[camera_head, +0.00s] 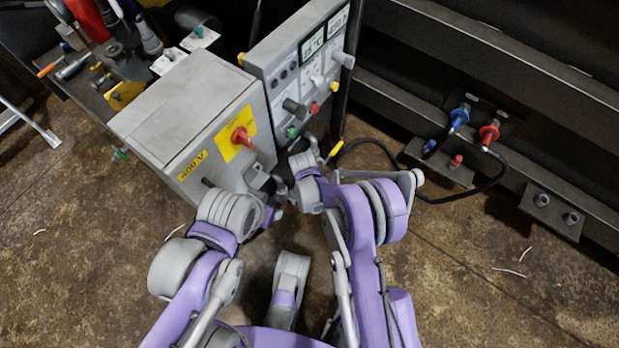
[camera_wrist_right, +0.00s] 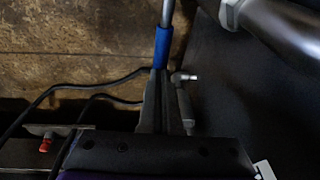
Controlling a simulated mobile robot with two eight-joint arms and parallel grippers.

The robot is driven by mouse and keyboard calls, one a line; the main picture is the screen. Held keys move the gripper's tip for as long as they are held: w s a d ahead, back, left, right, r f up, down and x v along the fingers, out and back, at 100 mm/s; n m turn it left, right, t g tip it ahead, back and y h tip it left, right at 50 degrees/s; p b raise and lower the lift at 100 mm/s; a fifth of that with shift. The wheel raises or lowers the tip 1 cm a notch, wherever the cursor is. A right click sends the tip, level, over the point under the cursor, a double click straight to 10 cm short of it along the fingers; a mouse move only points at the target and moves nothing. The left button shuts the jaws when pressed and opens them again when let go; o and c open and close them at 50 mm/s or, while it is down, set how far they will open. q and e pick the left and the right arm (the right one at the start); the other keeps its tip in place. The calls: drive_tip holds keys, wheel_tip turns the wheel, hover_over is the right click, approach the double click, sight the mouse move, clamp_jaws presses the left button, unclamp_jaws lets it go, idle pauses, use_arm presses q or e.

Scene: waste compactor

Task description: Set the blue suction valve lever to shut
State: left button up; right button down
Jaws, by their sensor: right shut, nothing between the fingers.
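In the right wrist view a blue-sleeved lever (camera_wrist_right: 163,45) on a thin metal rod stands just beyond my right gripper (camera_wrist_right: 160,78). The right fingers are together and empty, with their tips at or very near the sleeve's lower end; I cannot tell whether they touch. In the head view the right gripper (camera_head: 304,158) is beside the panel's lower edge, and the lever cannot be made out there. My left gripper (camera_head: 272,188) is in front of the grey cabinet; its fingers are too unclear to judge.
The grey cabinet (camera_head: 165,105) carries a red rotary switch (camera_head: 241,136). The control panel (camera_head: 262,55) has displays and knobs. Blue (camera_head: 459,115) and red (camera_head: 489,132) hose couplings sit on the dark machine at right, with a black hose (camera_head: 470,197). Floor is open at lower right.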

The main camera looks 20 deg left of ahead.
drive_tip(key=p+v, duration=0.3)
drive_tip(key=v, duration=0.7)
drive_tip(key=shift+r, duration=0.35)
drive_tip(key=shift+s, duration=0.1)
